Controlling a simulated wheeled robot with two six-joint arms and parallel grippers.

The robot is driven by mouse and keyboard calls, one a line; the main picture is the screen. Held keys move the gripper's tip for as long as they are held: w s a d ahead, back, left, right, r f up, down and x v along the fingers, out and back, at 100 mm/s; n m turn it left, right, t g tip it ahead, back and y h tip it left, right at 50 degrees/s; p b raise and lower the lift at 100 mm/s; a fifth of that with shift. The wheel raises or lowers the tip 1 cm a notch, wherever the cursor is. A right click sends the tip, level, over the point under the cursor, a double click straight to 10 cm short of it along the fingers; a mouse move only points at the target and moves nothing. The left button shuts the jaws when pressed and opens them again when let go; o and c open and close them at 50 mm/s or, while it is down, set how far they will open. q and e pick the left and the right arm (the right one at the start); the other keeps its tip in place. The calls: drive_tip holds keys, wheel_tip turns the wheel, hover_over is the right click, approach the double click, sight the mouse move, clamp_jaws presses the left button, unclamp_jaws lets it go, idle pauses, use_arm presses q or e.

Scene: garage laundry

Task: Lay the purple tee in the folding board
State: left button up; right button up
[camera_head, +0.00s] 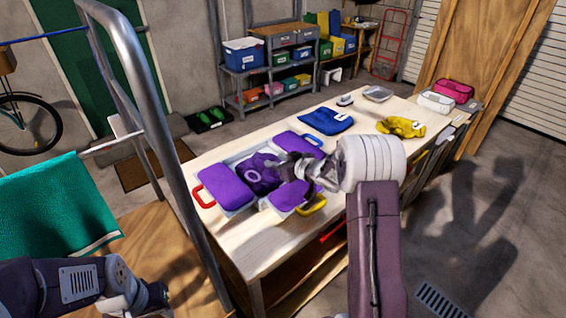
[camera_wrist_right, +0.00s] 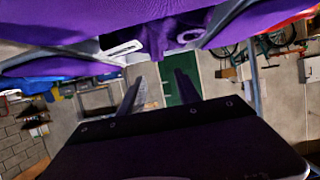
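The folding board (camera_head: 238,157) lies on the table in the head view. It has purple panels, with a red handle (camera_head: 204,196) at the left, a yellow handle (camera_head: 312,207) at the front and a blue handle at the back. The purple tee (camera_head: 257,173) lies bunched in its middle, between the panels; its ring-shaped mark also shows in the right wrist view (camera_wrist_right: 190,36). My right gripper (camera_wrist_right: 158,78) is over the board's right part, its fingers apart with nothing seen between them. My left gripper (camera_head: 150,298) is low at the left, away from the table; its fingers are unclear.
A blue folded garment (camera_head: 326,121) and a yellow garment (camera_head: 401,127) lie farther along the table. White and pink bundles (camera_head: 454,90) sit at the far end. A metal rail (camera_head: 165,140) and a teal towel (camera_head: 55,212) stand at the left.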

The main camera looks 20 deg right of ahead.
drive_tip(key=shift+v, duration=1.8)
drive_tip(key=s+a+r+p, duration=0.2)
drive_tip(key=a+r+p, duration=0.1)
drive_tip(key=a+r, duration=0.6)
drive_tip(key=s+d+f+m+g+h, duration=0.1)
drive_tip(key=s+f+g, duration=0.3)
drive_tip(key=s, duration=0.5)
drive_tip(key=s+d+f+m+g+h, duration=0.1)
drive_tip(key=s+f+g+h, duration=0.1)
drive_tip(key=s+f, duration=0.3)
drive_tip(key=s+d+f+m+g+h+p, duration=0.1)
drive_tip(key=s+f+g, duration=0.4)
drive_tip(key=s, duration=0.9)
drive_tip(key=shift+m+g, duration=0.3)
drive_tip(key=shift+m, duration=0.3)
